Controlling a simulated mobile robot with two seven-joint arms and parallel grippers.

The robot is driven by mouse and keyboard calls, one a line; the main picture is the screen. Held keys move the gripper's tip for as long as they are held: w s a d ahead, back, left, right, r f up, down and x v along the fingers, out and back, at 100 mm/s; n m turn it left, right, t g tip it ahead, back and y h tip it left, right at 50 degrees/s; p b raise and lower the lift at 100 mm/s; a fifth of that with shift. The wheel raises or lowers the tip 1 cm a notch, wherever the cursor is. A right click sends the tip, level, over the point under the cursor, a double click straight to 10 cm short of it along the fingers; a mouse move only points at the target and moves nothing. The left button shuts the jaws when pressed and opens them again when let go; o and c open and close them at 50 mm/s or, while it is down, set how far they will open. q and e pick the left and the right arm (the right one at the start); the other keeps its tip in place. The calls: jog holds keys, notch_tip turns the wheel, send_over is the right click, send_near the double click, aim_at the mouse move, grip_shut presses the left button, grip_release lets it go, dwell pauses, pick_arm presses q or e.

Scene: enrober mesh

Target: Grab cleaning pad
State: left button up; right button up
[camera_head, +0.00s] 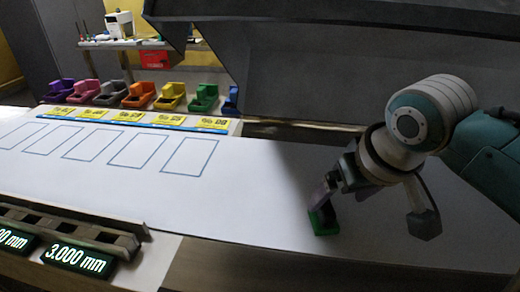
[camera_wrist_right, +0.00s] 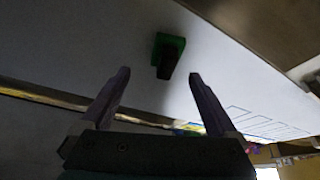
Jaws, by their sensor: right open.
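The cleaning pad appears as a small green block (camera_head: 322,224) with a dark upper part, on the white table at the right. It also shows in the right wrist view (camera_wrist_right: 170,43), beyond the fingertips and roughly in line with the gap between them. My right gripper (camera_head: 326,194) is just above the pad and hides part of it in the head view. In the right wrist view the gripper (camera_wrist_right: 160,73) has its two fingers apart with nothing between them. My left gripper is not in view.
The white table (camera_head: 255,205) has several blue-outlined rectangles (camera_head: 190,156). Coloured bins (camera_head: 139,94) stand behind yellow labels (camera_head: 130,116) at the back. A slotted rack (camera_head: 80,228) with a millimetre display (camera_head: 80,257) is at the front left. The table around the pad is clear.

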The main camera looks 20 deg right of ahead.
aim_at(329, 208)
jog(key=x, duration=0.3)
jog(key=a+b+x, duration=0.1)
jog(key=x, duration=0.1)
jog(key=shift+d+f, duration=0.1)
jog(key=shift+f, duration=0.2)
jog(key=c, duration=1.5)
